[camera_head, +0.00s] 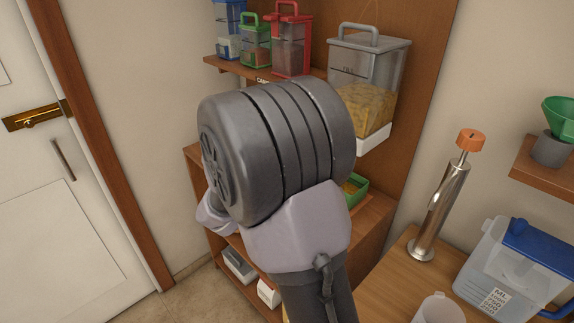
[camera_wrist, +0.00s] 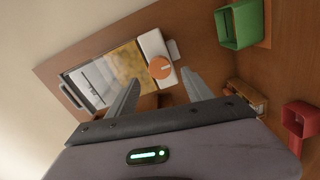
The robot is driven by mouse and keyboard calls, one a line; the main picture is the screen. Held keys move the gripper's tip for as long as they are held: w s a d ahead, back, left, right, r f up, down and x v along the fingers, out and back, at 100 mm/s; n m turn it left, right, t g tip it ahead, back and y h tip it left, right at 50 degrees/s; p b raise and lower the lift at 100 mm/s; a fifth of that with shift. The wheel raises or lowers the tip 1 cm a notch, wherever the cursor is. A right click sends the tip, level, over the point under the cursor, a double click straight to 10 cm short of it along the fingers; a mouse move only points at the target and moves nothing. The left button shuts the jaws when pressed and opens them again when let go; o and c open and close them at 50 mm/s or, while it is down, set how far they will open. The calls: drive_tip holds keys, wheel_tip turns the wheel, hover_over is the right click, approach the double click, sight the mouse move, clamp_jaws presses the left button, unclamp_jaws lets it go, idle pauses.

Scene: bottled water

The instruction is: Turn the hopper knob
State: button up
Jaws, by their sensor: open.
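The hopper (camera_head: 366,68) is a clear bin with a grey lid and handle, partly filled with yellow pieces, on a white base (camera_head: 375,140). It is mounted on the wooden back panel. It also shows tilted in the wrist view (camera_wrist: 92,84). Its round orange knob (camera_wrist: 160,67) is on the white base in the wrist view, and is not visible in the head view. My gripper (camera_wrist: 160,76) is open and empty. Its fingertips appear on either side of the knob; I cannot tell how far off it is. In the head view my arm hides the gripper.
Several lidded containers stand on the upper shelf (camera_head: 226,70). A green bin (camera_head: 356,188) sits below the hopper; a green bin (camera_wrist: 240,24) also shows in the wrist view. At right, a metal cylinder (camera_head: 440,215) with an orange top and a blue-lidded jug (camera_head: 515,262) stand on a table.

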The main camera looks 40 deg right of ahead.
drive_tip(key=a+p, duration=0.2)
drive_tip(key=a, duration=0.9)
drive_tip(key=shift+s, duration=0.45)
drive_tip(key=shift+d, duration=0.1)
